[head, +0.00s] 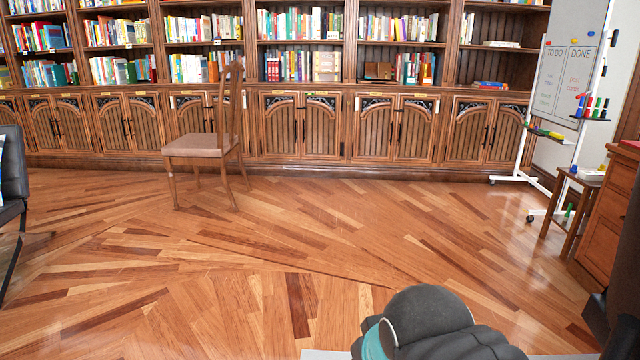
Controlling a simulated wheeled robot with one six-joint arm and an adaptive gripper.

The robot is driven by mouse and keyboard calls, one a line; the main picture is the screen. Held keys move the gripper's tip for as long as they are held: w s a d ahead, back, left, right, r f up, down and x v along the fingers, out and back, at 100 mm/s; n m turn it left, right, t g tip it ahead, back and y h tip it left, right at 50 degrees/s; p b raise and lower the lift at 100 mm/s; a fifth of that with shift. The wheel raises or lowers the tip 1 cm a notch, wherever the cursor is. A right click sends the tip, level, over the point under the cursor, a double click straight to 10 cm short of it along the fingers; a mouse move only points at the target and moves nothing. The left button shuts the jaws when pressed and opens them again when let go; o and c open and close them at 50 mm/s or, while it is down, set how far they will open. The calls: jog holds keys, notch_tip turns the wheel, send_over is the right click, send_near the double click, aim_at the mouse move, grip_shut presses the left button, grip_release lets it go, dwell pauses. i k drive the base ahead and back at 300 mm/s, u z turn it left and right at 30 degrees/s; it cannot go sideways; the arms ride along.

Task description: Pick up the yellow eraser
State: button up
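A whiteboard (572,75) on a white wheeled stand is at the right. Small yellow and green items (547,133) lie on its tray, too small to tell whether one is the yellow eraser. No other thing is clearly a yellow eraser. Dark rounded links of my arm, with a teal band, show at the bottom edge. My gripper is not in view.
Open wooden floor (290,240) spreads ahead to a wall of bookshelves (350,120). A wooden chair (205,145) stands left of centre, and a dark armchair at the left edge. A small side table (580,180) and wooden drawers (608,220) stand at the right.

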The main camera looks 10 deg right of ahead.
aim_at(558, 137)
jog(key=z, duration=0.85)
jog(key=i, duration=1.85)
jog(key=z, duration=1.15)
jog(key=i, duration=3.05)
jog(key=z, duration=0.1)
